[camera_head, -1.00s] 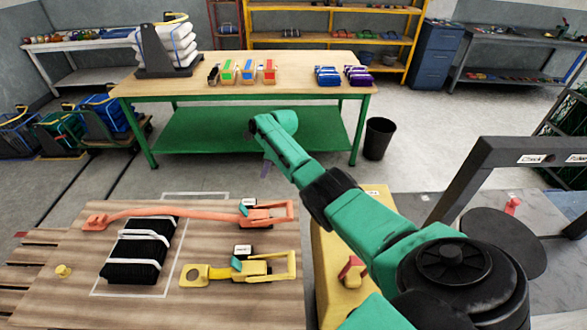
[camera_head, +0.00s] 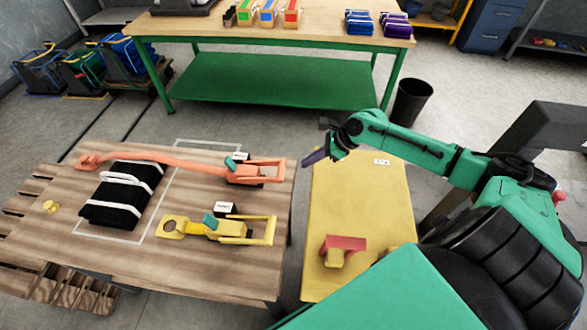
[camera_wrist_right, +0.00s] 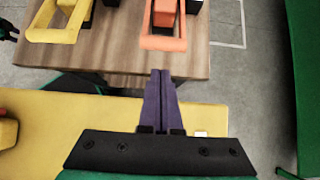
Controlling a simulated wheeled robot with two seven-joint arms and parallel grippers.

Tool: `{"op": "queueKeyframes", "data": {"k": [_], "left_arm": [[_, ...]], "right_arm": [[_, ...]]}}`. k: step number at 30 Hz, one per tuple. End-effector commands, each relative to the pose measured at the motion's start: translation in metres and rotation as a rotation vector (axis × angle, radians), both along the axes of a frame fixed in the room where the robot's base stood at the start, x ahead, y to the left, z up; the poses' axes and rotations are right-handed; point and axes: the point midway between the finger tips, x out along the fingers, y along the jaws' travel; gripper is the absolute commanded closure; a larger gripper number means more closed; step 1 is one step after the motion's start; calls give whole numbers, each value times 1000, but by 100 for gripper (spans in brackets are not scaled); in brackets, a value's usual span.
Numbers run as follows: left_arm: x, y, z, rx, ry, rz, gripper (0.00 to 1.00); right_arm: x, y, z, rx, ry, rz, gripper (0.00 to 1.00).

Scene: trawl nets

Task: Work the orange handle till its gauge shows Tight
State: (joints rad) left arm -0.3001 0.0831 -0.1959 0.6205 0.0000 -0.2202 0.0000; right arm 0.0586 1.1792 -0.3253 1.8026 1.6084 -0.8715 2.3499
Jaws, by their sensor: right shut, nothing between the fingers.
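The orange ratchet (camera_head: 256,170) lies on the wooden pallet table, its looped handle (camera_head: 268,181) pointing right, and an orange strap (camera_head: 150,157) runs left from it over a black netting bundle (camera_head: 122,195). In the right wrist view the orange handle (camera_wrist_right: 163,42) is just beyond my fingertips. A small white gauge tag (camera_head: 240,156) sits at the ratchet; its text is too small to read. My right gripper (camera_head: 314,158) has its purple fingers shut and empty, right of the handle and apart from it; it also shows in the right wrist view (camera_wrist_right: 161,75). My left gripper is out of view.
A yellow ratchet (camera_head: 225,228) with its own tag lies nearer on the pallet table (camera_head: 190,272). A yellow bench (camera_head: 345,205) with a red-topped yellow block (camera_head: 342,250) stands to the right. A green-framed workbench (camera_head: 280,80) and black bin (camera_head: 411,100) stand behind.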

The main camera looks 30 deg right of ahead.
Motion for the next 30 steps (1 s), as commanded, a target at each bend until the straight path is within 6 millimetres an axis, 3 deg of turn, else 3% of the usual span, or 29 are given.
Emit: {"op": "queueKeyframes", "data": {"k": [15,30], "left_arm": [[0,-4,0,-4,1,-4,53],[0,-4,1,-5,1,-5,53]], "right_arm": [[35,46,-68,2,0,-2,100],[39,49,-74,-2,-1,-1,100]]}}
